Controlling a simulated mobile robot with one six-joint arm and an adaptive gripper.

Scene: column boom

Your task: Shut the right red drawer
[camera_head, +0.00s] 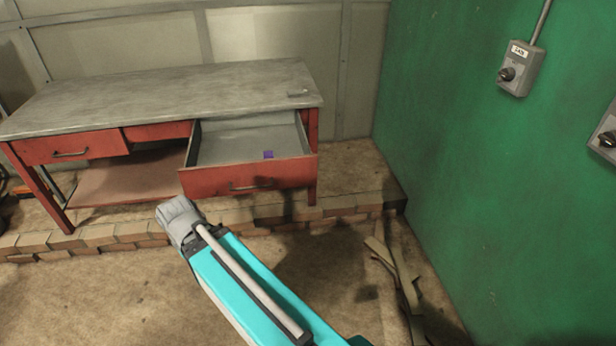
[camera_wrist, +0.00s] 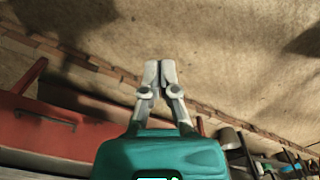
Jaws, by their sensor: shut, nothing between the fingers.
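The right red drawer (camera_head: 247,178) stands pulled out of the workbench in the head view. Its grey inside shows, with a small purple block (camera_head: 268,154) in it, and a dark handle (camera_head: 250,186) is on its front. My arm reaches up from the bottom of the head view and its grey end is just in front of and below the drawer's left corner; my fingers cannot be made out there. In the wrist view my gripper (camera_wrist: 160,72) is shut and empty, with floor beyond its tips. A red front with a handle (camera_wrist: 46,119) lies to its left, apart from the fingers.
A green wall (camera_head: 490,170) closes the right side. Loose strips (camera_head: 395,270) lie on the floor.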

